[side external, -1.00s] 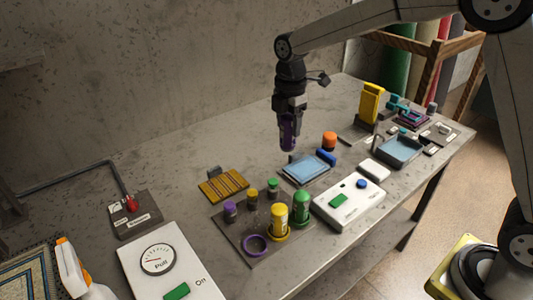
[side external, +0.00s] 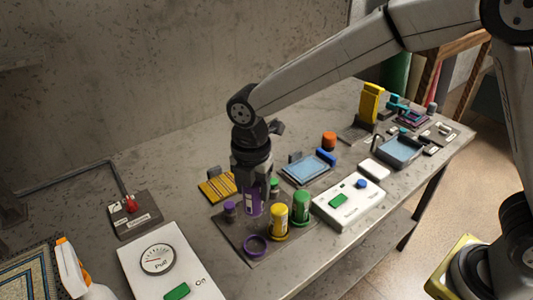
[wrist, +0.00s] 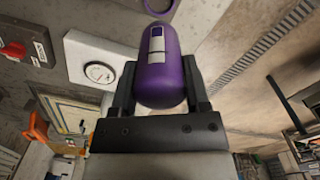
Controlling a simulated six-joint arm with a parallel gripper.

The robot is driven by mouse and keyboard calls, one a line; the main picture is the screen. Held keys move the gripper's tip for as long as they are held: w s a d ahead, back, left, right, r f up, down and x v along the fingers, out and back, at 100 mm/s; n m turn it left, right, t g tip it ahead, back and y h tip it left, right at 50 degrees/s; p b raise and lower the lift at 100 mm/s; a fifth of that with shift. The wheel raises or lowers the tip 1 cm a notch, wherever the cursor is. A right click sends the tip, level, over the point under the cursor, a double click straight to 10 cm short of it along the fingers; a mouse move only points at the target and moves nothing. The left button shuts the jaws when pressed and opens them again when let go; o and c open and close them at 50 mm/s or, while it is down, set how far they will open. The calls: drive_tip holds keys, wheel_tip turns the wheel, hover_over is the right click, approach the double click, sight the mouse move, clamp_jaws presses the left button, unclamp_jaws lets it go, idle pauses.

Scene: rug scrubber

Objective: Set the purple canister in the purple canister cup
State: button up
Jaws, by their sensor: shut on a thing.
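The purple canister (side external: 254,203) is upright in my gripper (side external: 251,190), above the back part of the grey canister plate (side external: 228,221). In the wrist view the canister (wrist: 162,72) sits between the two dark fingers of my gripper (wrist: 160,85). The purple canister cup, a purple ring (side external: 255,245), is empty at the front left of the plate. It lies in front of the canister, apart from it. In the wrist view part of the purple ring (wrist: 163,8) shows at the top edge, beyond the canister.
A yellow canister (side external: 279,218) and a green canister (side external: 301,204) stand on the plate, right of the purple ring. A white box (side external: 349,202) with buttons stands to the right. A gauge panel (side external: 158,259) is front left.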

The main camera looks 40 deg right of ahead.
sight(254, 205)
wheel_tip(254, 205, down, 6)
drive_tip(key=shift+f, duration=0.1)
idle(0.4)
drive_tip(key=shift+f, duration=2.65)
drive_tip(key=shift+f, duration=0.65)
drive_tip(key=o, duration=1.3)
drive_tip(key=shift+c, duration=0.2)
drive_tip(key=shift+r, duration=0.15)
drive_tip(key=shift+r, duration=3.8)
